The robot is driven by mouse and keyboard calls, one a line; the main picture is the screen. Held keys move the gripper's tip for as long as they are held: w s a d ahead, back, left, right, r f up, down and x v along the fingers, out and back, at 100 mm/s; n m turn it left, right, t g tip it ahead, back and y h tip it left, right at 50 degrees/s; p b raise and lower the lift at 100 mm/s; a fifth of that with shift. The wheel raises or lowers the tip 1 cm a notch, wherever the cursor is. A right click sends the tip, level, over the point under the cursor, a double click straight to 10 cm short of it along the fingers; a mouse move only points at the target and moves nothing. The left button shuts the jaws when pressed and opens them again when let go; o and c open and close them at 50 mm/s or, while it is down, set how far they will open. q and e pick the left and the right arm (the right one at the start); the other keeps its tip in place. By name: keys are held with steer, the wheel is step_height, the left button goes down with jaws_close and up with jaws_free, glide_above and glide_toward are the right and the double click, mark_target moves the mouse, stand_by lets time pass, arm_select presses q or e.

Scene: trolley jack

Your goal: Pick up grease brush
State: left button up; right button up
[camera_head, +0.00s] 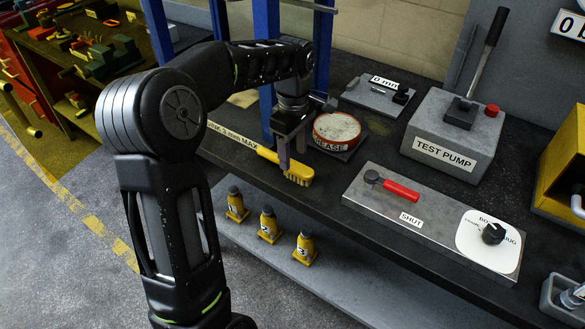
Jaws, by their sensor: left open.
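Whether the fingers touch the handle is hard to tell. My right gripper is not in this view.
The red-rimmed grease tin stands close beside the gripper. A grey test pump (455,130) with a lever and a panel (435,215) with a red-handled valve are to the right. Several yellow bottle-like items (268,226) stand on the lower shelf. A blue post (267,60) rises behind my arm.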

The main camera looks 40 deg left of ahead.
mark_target(292, 164)
arm_select(q)
steer(key=f, duration=0.3)
steer(key=shift+s+f+p, duration=0.25)
steer(key=shift+f+p, duration=0.1)
steer(key=shift+p, duration=0.05)
steer(key=shift+f, duration=0.55)
steer(key=shift+c, duration=0.3)
jaws_close()
